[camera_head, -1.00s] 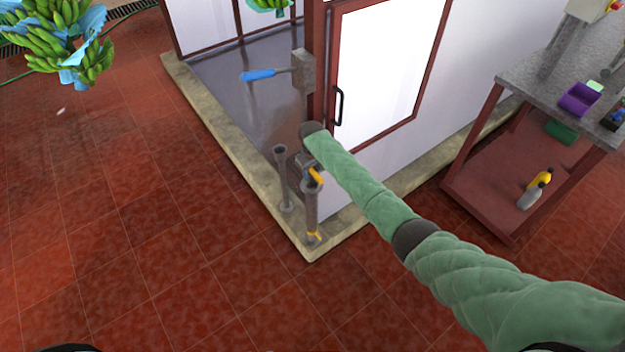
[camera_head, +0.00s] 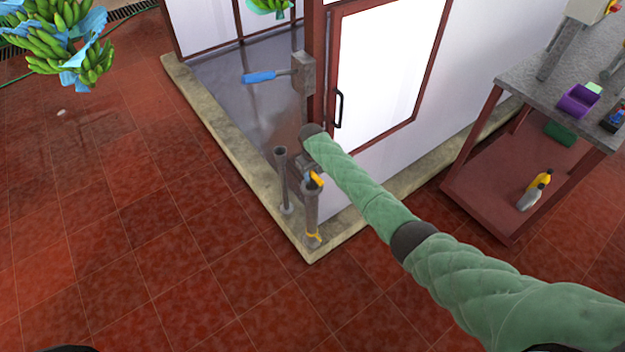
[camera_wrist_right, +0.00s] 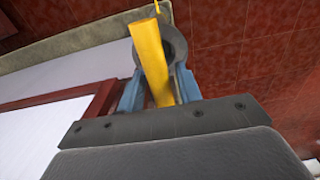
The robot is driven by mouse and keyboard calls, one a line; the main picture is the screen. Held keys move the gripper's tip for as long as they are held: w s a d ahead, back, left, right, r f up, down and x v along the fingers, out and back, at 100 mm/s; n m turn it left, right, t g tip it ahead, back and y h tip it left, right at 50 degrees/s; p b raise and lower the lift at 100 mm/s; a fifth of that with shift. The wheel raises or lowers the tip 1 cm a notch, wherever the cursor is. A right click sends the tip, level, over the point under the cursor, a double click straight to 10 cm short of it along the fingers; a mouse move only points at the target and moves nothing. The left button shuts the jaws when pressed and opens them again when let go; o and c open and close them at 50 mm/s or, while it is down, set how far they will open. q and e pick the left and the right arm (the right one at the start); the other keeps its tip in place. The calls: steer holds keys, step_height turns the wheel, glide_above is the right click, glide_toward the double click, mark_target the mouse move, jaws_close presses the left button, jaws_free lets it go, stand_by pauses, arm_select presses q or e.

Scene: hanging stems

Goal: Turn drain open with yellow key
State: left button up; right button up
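The yellow key (camera_head: 316,180) sits at the top of the grey drain pipe (camera_head: 311,207), at the outer corner of the stone curb. In the right wrist view the key is a yellow bar (camera_wrist_right: 150,55) in front of the pipe's round grey mouth (camera_wrist_right: 176,48). My right gripper (camera_head: 309,177) is at the pipe top. Its blue fingers (camera_wrist_right: 160,88) stand on either side of the key, with narrow gaps showing, so it looks open around it. Part of the gripper is hidden behind my forearm in the head view. My left gripper is not in view.
A second grey pipe (camera_head: 283,178) stands just left of the drain pipe. A blue-handled lever (camera_head: 259,77) and a door handle (camera_head: 339,108) are behind. A workbench (camera_head: 520,80) is at right, and hanging bananas (camera_head: 55,40) at left. The tiled floor (camera_head: 150,230) is clear.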

jaws_close()
steer(key=m+p, duration=0.2)
steer(key=m, duration=0.1)
steer(key=shift+a+r, duration=0.1)
steer(key=shift+r, duration=0.05)
steer(key=shift+m+p, duration=0.45)
steer(key=shift+m, duration=0.45)
